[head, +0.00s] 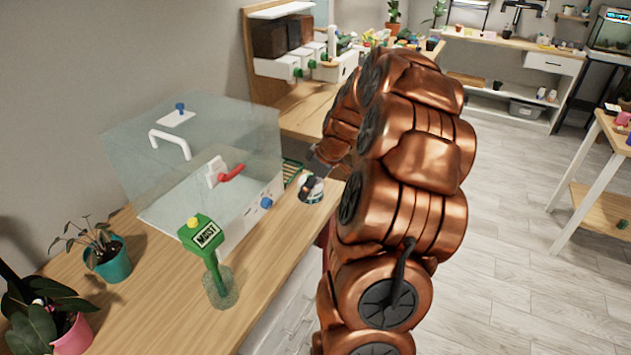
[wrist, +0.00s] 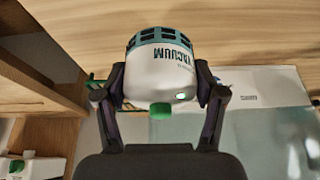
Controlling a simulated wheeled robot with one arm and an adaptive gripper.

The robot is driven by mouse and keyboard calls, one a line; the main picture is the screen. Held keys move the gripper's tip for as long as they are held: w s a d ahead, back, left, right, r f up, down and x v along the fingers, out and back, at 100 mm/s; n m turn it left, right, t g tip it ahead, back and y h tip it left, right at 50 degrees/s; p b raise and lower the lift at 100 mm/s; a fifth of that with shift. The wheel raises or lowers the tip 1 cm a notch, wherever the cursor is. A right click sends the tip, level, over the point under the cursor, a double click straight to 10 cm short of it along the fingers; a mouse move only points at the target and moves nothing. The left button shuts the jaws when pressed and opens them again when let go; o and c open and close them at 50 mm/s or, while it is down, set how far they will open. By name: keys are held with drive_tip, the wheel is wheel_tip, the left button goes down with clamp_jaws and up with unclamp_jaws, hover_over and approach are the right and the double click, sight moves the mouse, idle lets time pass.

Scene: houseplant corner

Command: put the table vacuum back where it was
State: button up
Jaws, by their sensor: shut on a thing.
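The table vacuum (wrist: 163,72) is a small white device with a dark teal slotted band, the word VACUUM on its side and a green button. In the wrist view my gripper (wrist: 161,90) is shut on it, one finger on each side. In the head view the vacuum (head: 311,188) is at the right edge of the wooden counter (head: 165,290), beside the clear box. My arm hides part of my gripper there. I cannot tell whether the vacuum touches the counter.
A clear lidded box (head: 190,140) with a white base stands left of the vacuum. A green MOIST meter (head: 205,240) stands in front of it. A teal-potted plant (head: 107,260) is at the left. A wooden shelf unit (head: 300,105) is behind.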

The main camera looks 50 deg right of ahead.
drive_tip(key=w+d, duration=0.1)
drive_tip(key=d, duration=0.1)
drive_tip(key=w+d+p, duration=0.1)
drive_tip(key=d, duration=0.1)
drive_tip(key=shift+w, duration=0.2)
drive_tip(key=shift+w+d+f, duration=0.25)
drive_tip(key=shift+w+d, duration=0.05)
drive_tip(key=shift+d, duration=0.05)
drive_tip(key=shift+f+p, duration=1.1)
drive_tip(key=shift+f, duration=0.6)
drive_tip(key=shift+f+b, duration=0.2)
drive_tip(key=shift+b, duration=0.1)
drive_tip(key=o, duration=1.4)
drive_tip(key=shift+o, duration=0.2)
drive_tip(key=shift+r, duration=0.15)
